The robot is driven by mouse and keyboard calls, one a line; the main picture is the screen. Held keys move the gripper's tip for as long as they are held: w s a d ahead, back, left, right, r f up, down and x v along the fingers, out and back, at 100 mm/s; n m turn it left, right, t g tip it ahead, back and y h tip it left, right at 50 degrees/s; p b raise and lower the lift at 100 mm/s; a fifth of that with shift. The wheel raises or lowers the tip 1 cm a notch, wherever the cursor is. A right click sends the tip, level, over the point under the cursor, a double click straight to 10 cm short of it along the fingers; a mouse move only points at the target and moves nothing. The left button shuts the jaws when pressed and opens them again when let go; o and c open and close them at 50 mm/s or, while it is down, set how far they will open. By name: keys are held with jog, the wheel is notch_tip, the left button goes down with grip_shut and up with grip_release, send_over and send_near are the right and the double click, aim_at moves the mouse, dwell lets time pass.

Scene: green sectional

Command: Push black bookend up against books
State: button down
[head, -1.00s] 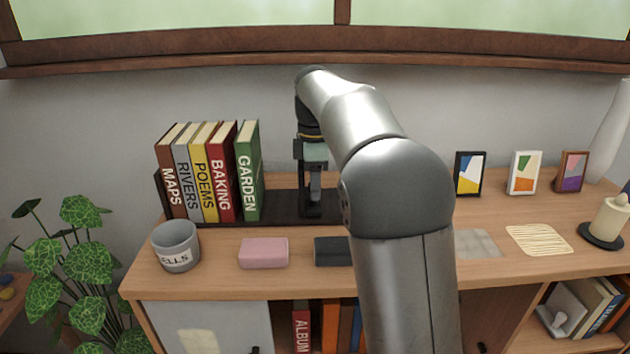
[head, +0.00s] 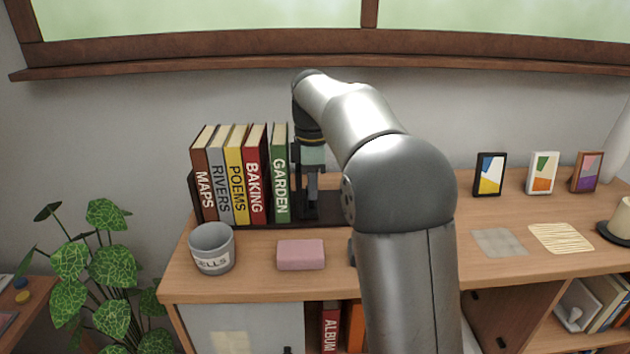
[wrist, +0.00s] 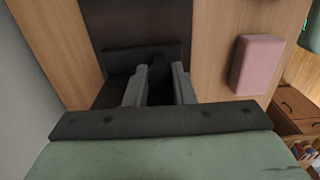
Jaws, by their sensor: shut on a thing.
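Several upright books stand in a row on a dark rack (head: 330,210) at the back left of the cabinet top. The green GARDEN book (head: 281,175) is at the right end, nearly upright, with a narrow gap between it and the red BAKING book (head: 255,180). The black bookend (head: 296,180) stands just right of GARDEN, touching it or very close. My gripper (head: 311,195) is right of the bookend, low over the rack, shut on part of it. In the wrist view, the bookend (wrist: 140,55) shows dark beyond my fingers (wrist: 158,88); its grasped part is mostly hidden.
A grey mug (head: 212,248) and a pink block (head: 301,254) sit in front of the rack. A dark block is mostly hidden behind my arm. Small picture frames (head: 490,174) stand at the right. The wall is close behind the rack.

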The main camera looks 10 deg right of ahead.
jog(key=shift+d, duration=0.15)
jog(key=c, duration=1.2)
grip_release()
jog(key=shift+d, duration=0.1)
jog(key=shift+r, duration=0.15)
notch_tip(320, 180, up, 17)
jog(key=p, duration=0.2)
jog(key=shift+r, duration=0.1)
